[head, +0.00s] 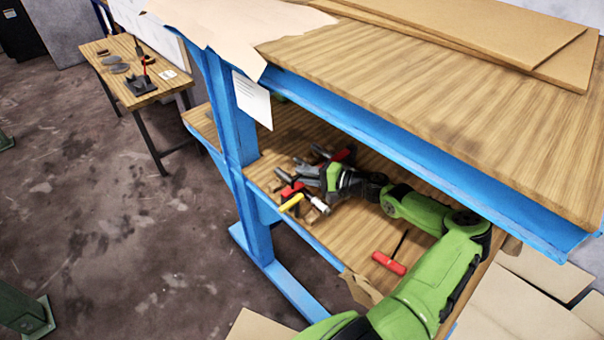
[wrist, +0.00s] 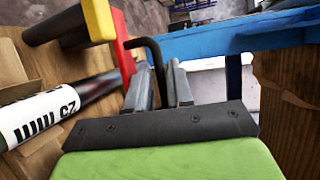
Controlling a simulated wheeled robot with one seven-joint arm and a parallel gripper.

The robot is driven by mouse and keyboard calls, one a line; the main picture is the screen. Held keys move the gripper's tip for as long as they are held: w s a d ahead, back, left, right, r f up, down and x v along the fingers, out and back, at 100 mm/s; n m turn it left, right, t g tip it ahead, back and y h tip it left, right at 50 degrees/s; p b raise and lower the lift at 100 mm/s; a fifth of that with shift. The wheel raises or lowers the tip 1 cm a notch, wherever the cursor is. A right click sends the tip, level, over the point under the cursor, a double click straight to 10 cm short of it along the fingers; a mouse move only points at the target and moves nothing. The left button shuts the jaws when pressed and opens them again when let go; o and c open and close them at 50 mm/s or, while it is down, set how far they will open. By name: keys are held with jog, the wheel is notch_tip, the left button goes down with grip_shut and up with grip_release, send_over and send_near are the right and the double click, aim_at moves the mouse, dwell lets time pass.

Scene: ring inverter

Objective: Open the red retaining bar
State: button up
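A red bar (wrist: 123,42) stands upright just left of my fingertips in the wrist view. A black bent rod (wrist: 144,41) comes from beside it and runs down between my fingers. My gripper (wrist: 160,68) has its two grey fingers a small gap apart, with the rod in that gap. I cannot tell if they press on it. In the head view my gripper (head: 305,176) is at the fixture on the lower shelf, among red parts (head: 291,189) and a yellow part (head: 292,202). My gripper partly hides the fixture there.
A white-labelled cylinder (wrist: 38,117) and the yellow part (wrist: 98,20) are close on the left in the wrist view. The blue bench frame (head: 243,130) and worktop (head: 420,85) stand over the shelf. A red-handled tool (head: 388,263) lies on the shelf near my arm.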

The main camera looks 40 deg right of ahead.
jog(key=shift+w+a+f, duration=0.15)
jog(key=shift+w+a, duration=0.1)
jog(key=shift+w, duration=0.3)
grip_shut()
